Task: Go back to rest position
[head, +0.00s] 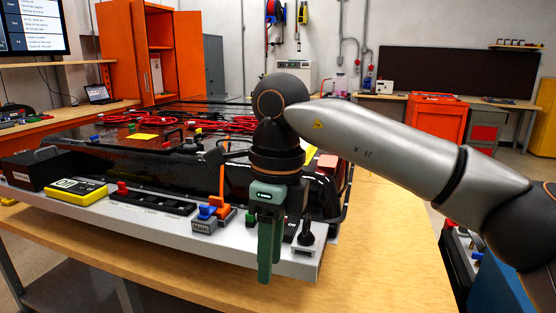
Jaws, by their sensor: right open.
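My right gripper (268,245) hangs with its green fingers pointing down, in front of the near edge of the battery pack (150,158). It is open, and I see nothing held between the fingers. The fingers show nearly one behind the other, so the gap is hard to see. My right arm comes in from the right and hides part of the pack and its near right corner. My left gripper is not in view.
The light grey tray edge (150,215) carries a yellow meter (76,190), a black strip (152,201), a blue-and-grey block (204,218) and a black knob part (306,236) close to the gripper. The wooden table (385,245) is bare at the right.

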